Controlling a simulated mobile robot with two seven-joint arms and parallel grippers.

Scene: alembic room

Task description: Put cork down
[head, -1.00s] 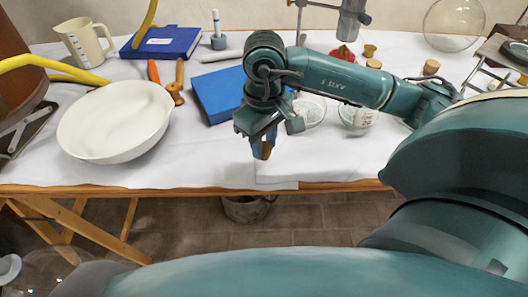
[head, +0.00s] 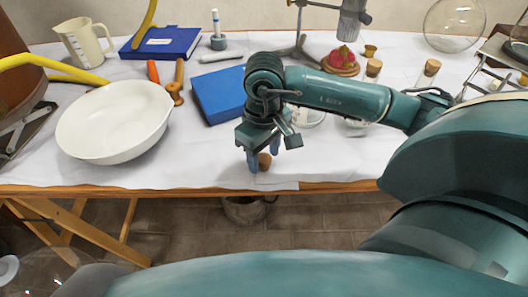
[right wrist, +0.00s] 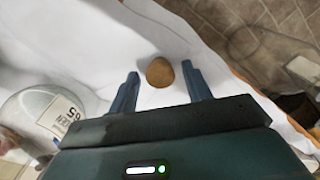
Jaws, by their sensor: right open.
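The cork (head: 264,161) is a small brown stopper near the front edge of the white-covered table (head: 200,165). In the right wrist view the cork (right wrist: 160,72) stands between my two finger tips, with a gap on each side. My right gripper (head: 259,160) is open around it, low over the cloth; it also shows in the right wrist view (right wrist: 162,88). The cork appears to rest on the cloth. My left gripper does not show.
A white bowl (head: 112,125) stands to the left and a blue book (head: 218,98) lies behind the gripper. Corked glass vessels, one with a cork (head: 432,67), stand at the right. A labelled glass (right wrist: 45,115) lies close by in the wrist view. The front edge is near.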

